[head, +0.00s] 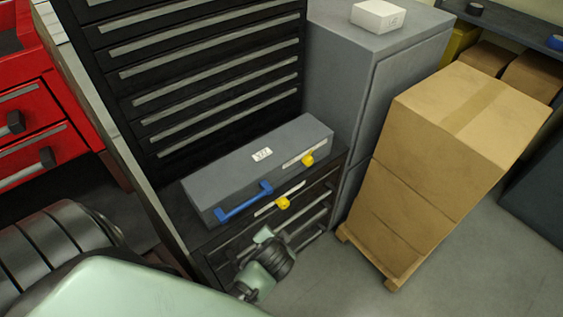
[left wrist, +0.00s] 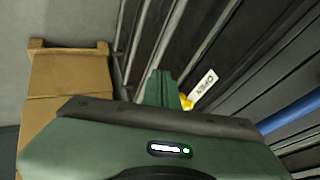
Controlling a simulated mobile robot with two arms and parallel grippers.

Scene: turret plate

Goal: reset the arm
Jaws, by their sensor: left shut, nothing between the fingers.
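My left gripper (head: 263,236) is low in front of the black cabinet front, its green fingers shut and empty. In the left wrist view its closed fingers (left wrist: 162,88) stand up before the dark cabinet front. A yellow knob (head: 283,203) on the cabinet front is just above the gripper, apart from it in the head view. In the left wrist view, a yellow knob (left wrist: 186,102) beside a white OPEN label (left wrist: 204,88) is partly hidden behind the fingers. The right gripper is not in view.
A grey box (head: 235,180) with a blue handle (head: 244,202) sits on the cabinet. Stacked cartons (head: 420,190) stand on a wooden pallet (head: 390,284) to the right. A tall grey cabinet (head: 400,70) is behind. Red drawers (head: 40,120) are at left. The floor at lower right is clear.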

